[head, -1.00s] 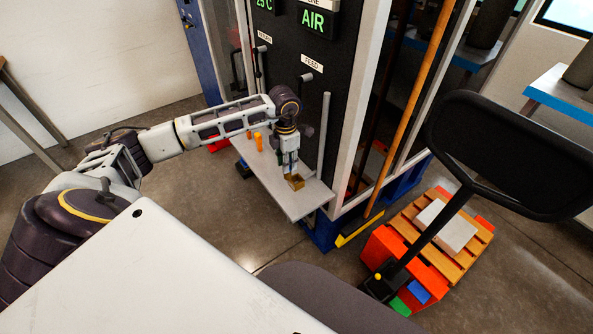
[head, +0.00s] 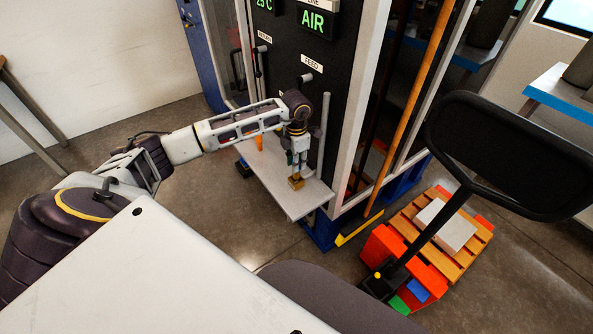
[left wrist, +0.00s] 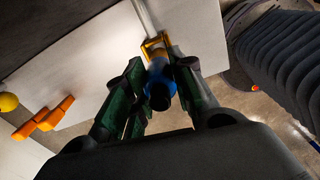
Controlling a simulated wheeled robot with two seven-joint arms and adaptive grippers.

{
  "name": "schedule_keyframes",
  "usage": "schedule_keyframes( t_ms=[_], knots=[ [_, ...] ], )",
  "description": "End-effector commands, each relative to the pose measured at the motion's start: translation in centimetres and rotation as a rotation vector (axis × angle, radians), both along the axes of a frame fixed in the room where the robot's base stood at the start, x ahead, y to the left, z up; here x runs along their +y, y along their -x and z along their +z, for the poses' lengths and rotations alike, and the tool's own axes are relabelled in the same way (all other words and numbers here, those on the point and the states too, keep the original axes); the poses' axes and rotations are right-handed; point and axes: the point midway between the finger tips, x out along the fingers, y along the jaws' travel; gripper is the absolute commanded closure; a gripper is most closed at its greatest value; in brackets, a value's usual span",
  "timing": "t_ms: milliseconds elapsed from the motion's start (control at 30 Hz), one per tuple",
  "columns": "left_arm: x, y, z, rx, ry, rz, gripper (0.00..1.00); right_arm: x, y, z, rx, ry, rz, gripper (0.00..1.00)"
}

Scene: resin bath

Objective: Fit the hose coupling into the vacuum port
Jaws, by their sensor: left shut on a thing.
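My left gripper (head: 297,172) points down over the shelf in front of the dark panel. In the left wrist view its green-padded fingers (left wrist: 159,76) are shut on a blue cylindrical piece with a black end (left wrist: 160,92), which looks like the hose coupling. A yellow-brass square holder (head: 296,184) is just below the fingertips; it also shows past the blue piece in the left wrist view (left wrist: 152,45). I cannot tell whether the coupling touches the holder. I cannot make out the vacuum port. My right gripper is not in view.
The pale shelf (head: 300,208) has free room at its front. Orange pieces (left wrist: 45,118) and a yellow ball (left wrist: 8,102) are at its side. A pallet truck handle (head: 510,160) and wooden pallet (head: 410,225) are at right.

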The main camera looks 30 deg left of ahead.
Motion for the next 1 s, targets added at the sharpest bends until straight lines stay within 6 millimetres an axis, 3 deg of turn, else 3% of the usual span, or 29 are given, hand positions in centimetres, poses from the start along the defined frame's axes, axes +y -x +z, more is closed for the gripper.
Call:
schedule_keyframes(
  t_ms=[233, 600, 1000],
  knots=[
    [0.0, 0.0, -0.5, 0.001, 0.0, 0.0, 1.0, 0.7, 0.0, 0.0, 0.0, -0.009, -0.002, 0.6],
    [0.0, 0.0, -4.3, 0.001, 0.0, 0.001, 1.0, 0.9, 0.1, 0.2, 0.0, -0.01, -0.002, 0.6],
    [0.0, 0.0, -4.7, 0.0, 0.0, 0.0, 1.0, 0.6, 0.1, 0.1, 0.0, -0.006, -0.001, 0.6]
  ],
)
